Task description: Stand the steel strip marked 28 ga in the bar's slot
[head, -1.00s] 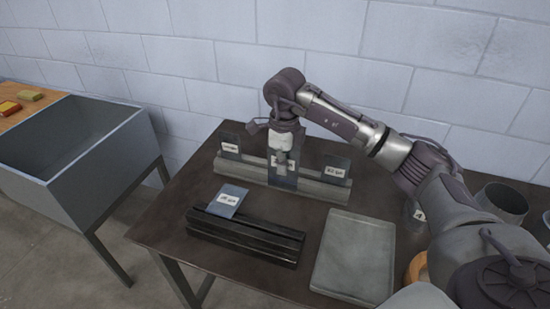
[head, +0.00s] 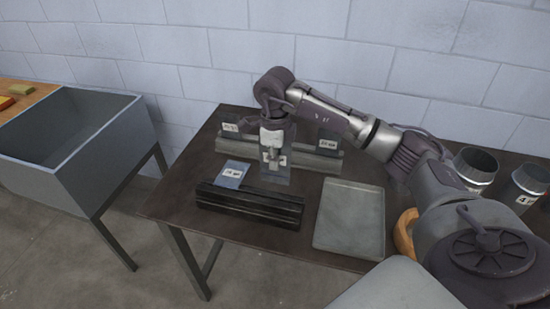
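My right gripper (head: 273,158) points down and is shut on a grey steel strip (head: 277,179) with a white label. The label is partly covered by the fingers and I cannot read it. The strip hangs upright in front of the grey rack and behind the right part of the black slotted bar (head: 250,207), apart from the bar as far as I can tell. A bluish strip (head: 234,168) with a white label is at the bar's left part, tilted back; its label is too small to read surely. My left gripper is not in view.
The grey rack (head: 318,161) holds a labelled strip at each end, left (head: 231,129) and right (head: 328,139). A shallow grey tray (head: 349,218) lies right of the bar. Labelled cans (head: 475,167) and an orange ring (head: 405,234) are farther right. A grey sink (head: 75,140) stands left.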

